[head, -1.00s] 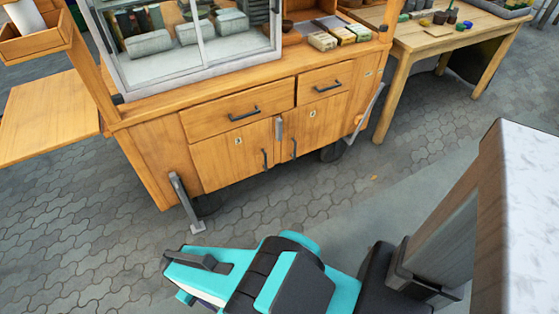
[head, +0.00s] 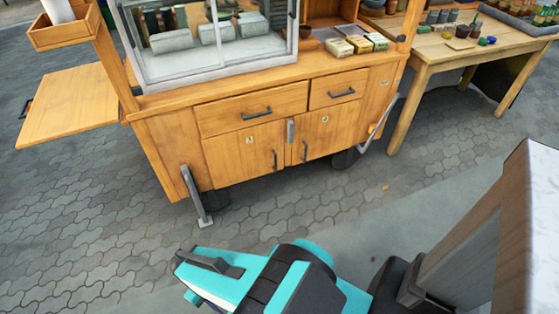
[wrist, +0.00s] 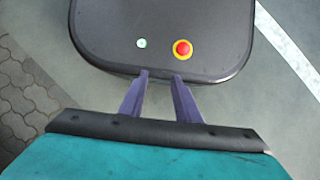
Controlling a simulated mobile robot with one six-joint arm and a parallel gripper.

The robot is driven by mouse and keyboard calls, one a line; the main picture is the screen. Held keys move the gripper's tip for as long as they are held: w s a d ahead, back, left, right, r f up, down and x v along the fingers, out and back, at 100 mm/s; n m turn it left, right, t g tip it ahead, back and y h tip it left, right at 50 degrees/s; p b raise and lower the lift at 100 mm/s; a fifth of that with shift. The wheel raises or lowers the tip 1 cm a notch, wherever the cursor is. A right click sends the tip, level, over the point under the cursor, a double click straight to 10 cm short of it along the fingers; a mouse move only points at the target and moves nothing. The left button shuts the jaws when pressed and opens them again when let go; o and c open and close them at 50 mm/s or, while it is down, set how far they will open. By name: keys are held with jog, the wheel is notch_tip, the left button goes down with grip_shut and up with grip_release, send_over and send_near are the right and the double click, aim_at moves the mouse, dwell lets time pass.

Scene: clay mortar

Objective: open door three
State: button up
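A wooden cart has two cabinet doors low on its front in the head view. The left door (head: 235,163) and the right door (head: 318,143) each carry a small pale label and a dark vertical handle by the middle seam. The labels are too small to read, so I cannot tell which door is three. Both doors look shut. A grey latch-like piece (head: 290,131) sits at the top of the seam. My gripper (wrist: 160,76) shows two purple fingers, apart and empty, in the wrist view. It is away from the cart; its fingers are not discernible in the head view.
Two shut drawers, left (head: 251,110) and right (head: 339,88), sit above the doors. A grey leg (head: 196,196) stands at the cart's front left. A wooden table (head: 455,52) stands at the right. The paving (head: 270,212) before the doors is clear.

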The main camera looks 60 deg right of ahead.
jog(key=w+d+f+m+t+h+b, duration=0.1)
jog(key=w+d+f+m+t+b, duration=0.1)
jog(key=w+d+f+t+b, duration=0.45)
jog(key=w+d+f+m+t+h+b, duration=0.1)
jog(key=w+d+f+m+h+b, duration=0.2)
jog(key=w+d, duration=0.8)
jog(key=w+d+m+t+h+b, duration=0.1)
jog(key=d+b, duration=0.2)
jog(key=d, duration=0.4)
jog(key=w+d+t+b, duration=0.2)
jog(key=d+b, duration=0.1)
jog(key=d, duration=0.4)
jog(key=s+d+r+m+t+h+b, duration=0.15)
jog(key=d+b, duration=0.25)
jog(key=d, duration=0.5)
jog(key=w+d+r+m+t+h+b, duration=0.1)
jog(key=d+r+t+h+b, duration=0.2)
jog(key=d, duration=0.6)
jog(key=s+d+r+n+t+h+b, duration=0.1)
jog(key=s+d+r+t+b, duration=0.3)
jog(key=s+d+b, duration=0.6)
jog(key=shift+s+d+r+t, duration=0.15)
jog(key=shift+s+r+t, duration=0.15)
jog(key=shift+t, duration=0.2)
jog(key=shift+w, duration=0.1)
